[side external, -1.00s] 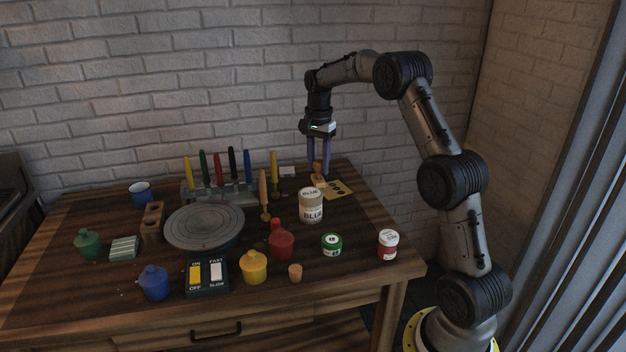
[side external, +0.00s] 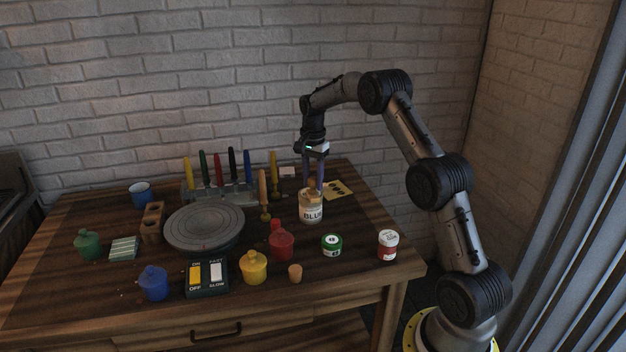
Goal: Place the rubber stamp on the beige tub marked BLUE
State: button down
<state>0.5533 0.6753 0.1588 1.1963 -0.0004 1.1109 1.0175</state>
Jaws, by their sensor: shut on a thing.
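The beige tub marked BLUE (side external: 311,212) stands upright on the table, right of the middle. The rubber stamp (side external: 312,195), a light wooden piece, is at the tub's lid, upright between my fingers. My gripper (side external: 314,184) points straight down over the tub and is shut on the stamp. The stamp covers most of the lid. Whether it touches the lid or hangs just above it, I cannot tell.
A yellow card with dark marks (side external: 339,190) lies right behind the tub. A red bottle (side external: 281,243), a green jar (side external: 332,245) and a red-and-white jar (side external: 388,245) stand in front. A wooden-handled tool (side external: 263,192) and a grey turntable (side external: 204,226) are to the left.

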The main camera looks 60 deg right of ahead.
aim_at(313, 178)
jog(key=shift+c, duration=2.4)
grip_release()
jog(key=shift+f, duration=0.1)
notch_tip(313, 178, up, 11)
jog(key=s+a+r+n+t, duration=0.1)
jog(key=s+a+r+n, duration=0.4)
jog(key=a+r, duration=0.5)
jog(key=s+a+r+n+t, duration=0.15)
jog(key=s+a+n, duration=0.25)
jog(key=s+a, duration=0.4)
jog(key=s+a+f+n+t, duration=0.1)
jog(key=s+a+f+n, duration=0.2)
jog(key=s, duration=0.5)
jog(key=s+a+f+n+t, duration=0.2)
jog(key=s+a+f+n, duration=0.2)
jog(key=s, duration=0.5)
jog(key=shift+a+f+n, duration=0.25)
jog(key=shift+a+n, duration=0.75)
jog(key=shift+a, duration=0.8)
